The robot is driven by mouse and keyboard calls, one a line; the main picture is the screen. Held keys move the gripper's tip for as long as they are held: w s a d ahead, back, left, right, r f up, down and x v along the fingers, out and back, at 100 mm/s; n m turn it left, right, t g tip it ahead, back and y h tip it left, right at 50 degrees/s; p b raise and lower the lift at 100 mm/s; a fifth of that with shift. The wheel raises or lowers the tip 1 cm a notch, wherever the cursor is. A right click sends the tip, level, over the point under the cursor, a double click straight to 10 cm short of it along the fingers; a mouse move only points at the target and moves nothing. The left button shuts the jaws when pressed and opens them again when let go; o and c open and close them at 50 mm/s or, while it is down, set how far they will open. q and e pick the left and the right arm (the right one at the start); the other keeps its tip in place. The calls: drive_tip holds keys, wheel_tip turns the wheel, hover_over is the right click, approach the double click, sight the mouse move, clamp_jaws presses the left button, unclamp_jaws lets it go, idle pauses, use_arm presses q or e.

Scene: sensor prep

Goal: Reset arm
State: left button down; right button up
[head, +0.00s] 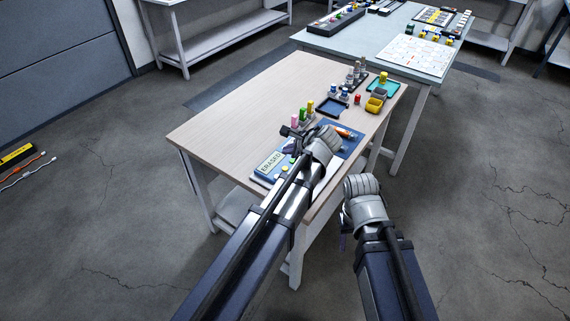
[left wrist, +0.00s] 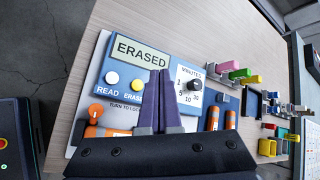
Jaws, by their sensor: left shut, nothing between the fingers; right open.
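My left gripper (head: 290,146) is above the near part of the wooden table, over a blue panel device (head: 268,166). In the left wrist view its two purple fingers (left wrist: 160,98) are together and empty, in front of the device (left wrist: 112,62). The device's display (left wrist: 141,50) reads ERASED. It has a white READ button (left wrist: 112,78), a yellow button (left wrist: 138,86), an orange switch (left wrist: 96,111) and a black dial (left wrist: 195,85). The fingers cover part of the panel; I cannot tell whether they touch it. My right gripper (head: 343,241) is mostly hidden behind its wrist, off the table's right side.
Coloured pegs in holders (head: 303,113), a blue tray (head: 331,107), a yellow bin (head: 376,101) and a teal tray (head: 383,89) stand farther back on the table (head: 225,125). The table's left part is clear. A second table (head: 345,45) stands behind.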

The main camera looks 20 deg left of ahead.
idle(0.7)
use_arm(q)
drive_tip(key=s+d+n+g+h+p, duration=0.3)
drive_tip(key=s+d+n, duration=0.3)
drive_tip(key=s, duration=0.6)
drive_tip(key=s+d+r+n+g+h+p, duration=0.1)
drive_tip(key=s+d+n+g+h+p, duration=0.1)
drive_tip(key=s+d+n, duration=0.4)
drive_tip(key=s+h+p, duration=0.1)
drive_tip(key=s+p, duration=0.1)
drive_tip(key=s, duration=0.3)
drive_tip(key=shift+s+n+g+p, duration=0.3)
drive_tip(key=shift+s+n+g, duration=0.05)
drive_tip(key=shift+n+g, duration=0.05)
use_arm(e)
wheel_tip(320, 180, up, 8)
drive_tip(key=shift+f, duration=0.2)
use_arm(q)
drive_tip(key=shift+d, duration=0.1)
